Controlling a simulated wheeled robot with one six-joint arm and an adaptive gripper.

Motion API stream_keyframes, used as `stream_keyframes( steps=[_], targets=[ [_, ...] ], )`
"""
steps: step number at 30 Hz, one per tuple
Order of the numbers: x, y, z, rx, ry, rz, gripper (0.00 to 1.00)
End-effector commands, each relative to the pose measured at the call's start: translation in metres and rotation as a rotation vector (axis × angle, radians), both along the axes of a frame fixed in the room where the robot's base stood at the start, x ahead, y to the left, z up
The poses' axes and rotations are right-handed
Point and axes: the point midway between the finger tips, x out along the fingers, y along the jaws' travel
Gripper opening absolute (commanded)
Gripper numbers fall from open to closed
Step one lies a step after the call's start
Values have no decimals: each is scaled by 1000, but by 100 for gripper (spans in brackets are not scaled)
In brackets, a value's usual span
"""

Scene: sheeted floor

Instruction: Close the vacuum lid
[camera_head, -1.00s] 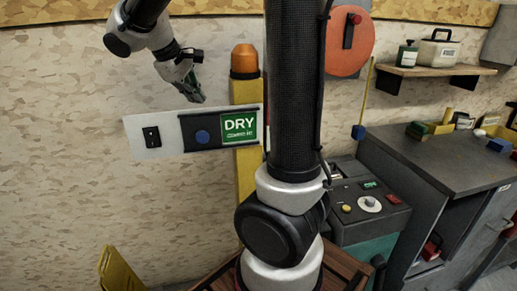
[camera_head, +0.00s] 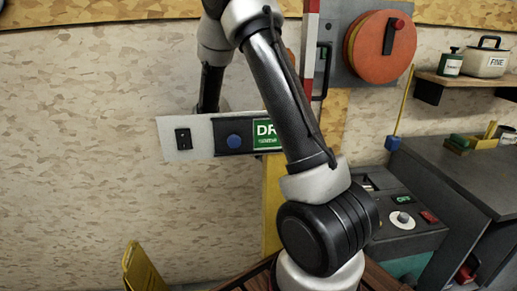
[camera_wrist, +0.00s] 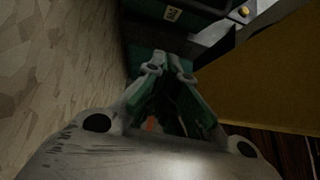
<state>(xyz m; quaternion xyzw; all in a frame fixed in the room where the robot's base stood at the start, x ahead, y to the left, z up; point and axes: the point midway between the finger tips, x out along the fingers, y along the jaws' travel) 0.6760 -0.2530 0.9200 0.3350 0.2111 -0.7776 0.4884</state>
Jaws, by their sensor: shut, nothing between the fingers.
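A machine with a dark control panel (camera_head: 385,215) and a teal body stands at the right behind my arm in the head view. It may be the vacuum, but I cannot make out a lid for certain. My gripper (camera_wrist: 167,66) shows in the wrist view with its green fingers shut and empty. In the head view the gripper is hidden behind the sign board and my arm.
A yellow post (camera_head: 272,200) stands beside the machine, and a yellow surface (camera_wrist: 260,80) fills the wrist view's right side. A board with a DRY sign (camera_head: 202,138) juts out left. A grey workbench (camera_head: 450,170) is at right; the wall at left is bare.

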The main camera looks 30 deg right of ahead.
Motion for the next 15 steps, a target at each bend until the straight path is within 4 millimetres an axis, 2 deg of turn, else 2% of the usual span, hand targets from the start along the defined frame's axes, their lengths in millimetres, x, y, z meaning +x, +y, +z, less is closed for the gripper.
stream_keyframes(
  steps=[5, 9, 15],
  targets=[
    [-13, -23, -28, 1, 4, -4, 0],
    [-20, -40, -13, 0, -2, -4, 0],
    [-25, -51, -6, 0, -2, -1, 0]
  ],
)
